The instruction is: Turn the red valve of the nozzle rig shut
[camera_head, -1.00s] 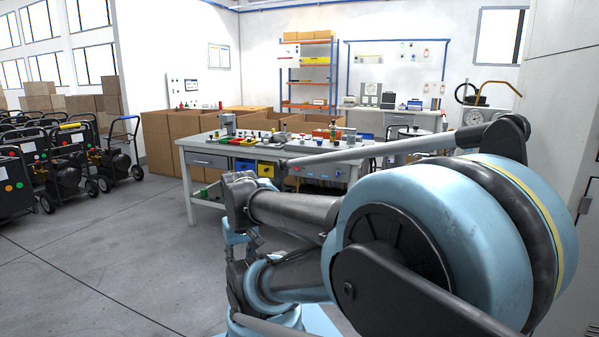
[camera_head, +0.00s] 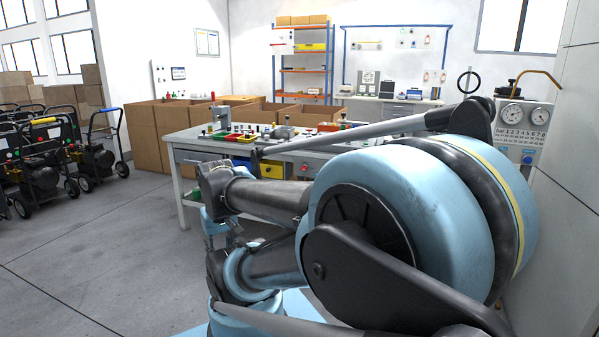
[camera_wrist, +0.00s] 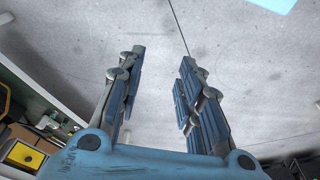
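My gripper (camera_wrist: 158,75) is open and empty in the wrist view, its two blue-padded fingers apart over bare grey floor. I cannot make out a red valve or clearly identify the nozzle rig in either view. In the head view, a workbench (camera_head: 183,150) holds several small parts, some of them red, too small to tell apart. A panel with pressure gauges (camera_head: 524,115) and a bent brass-coloured pipe stands at the right, partly hidden by my arm. My gripper touches none of these.
Brown cartons (camera_head: 141,128) stand behind the workbench. Wheeled black machines (camera_head: 40,165) fill the left side. An orange shelf rack (camera_head: 303,62) and a back bench (camera_head: 385,102) stand at the far wall. A pale wall or cabinet (camera_head: 575,175) is close on the right. Floor at front left is clear.

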